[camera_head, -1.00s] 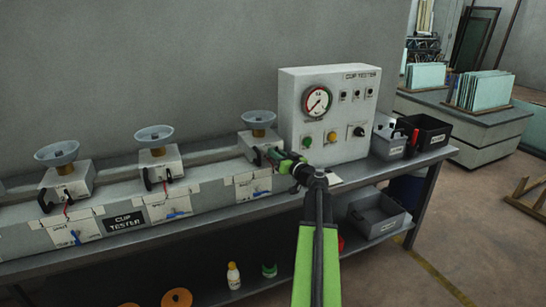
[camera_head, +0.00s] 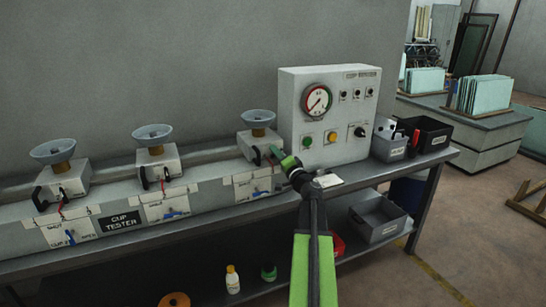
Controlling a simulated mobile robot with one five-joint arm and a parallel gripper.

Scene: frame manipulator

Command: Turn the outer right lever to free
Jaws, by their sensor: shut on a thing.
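The right-hand station (camera_head: 249,147) is a white block with a grey cup (camera_head: 258,117) on a brass-coloured stem. A black lever (camera_head: 257,156) shows at its front. My gripper (camera_head: 273,152), green at the tip, reaches in from the right and is shut at the right side of this block's front. The part between its jaws is small and mostly hidden by the gripper; it appears to be the outer right lever. I cannot read the lever's setting. A blue lever (camera_head: 258,193) sits on the label plate below.
Two similar stations, middle (camera_head: 158,162) and left (camera_head: 70,182), stand along the bench. The gauge box (camera_head: 345,141) stands close to my gripper on the right. Bins (camera_head: 388,146) sit at the bench's right end. Bottles stand on the shelf below.

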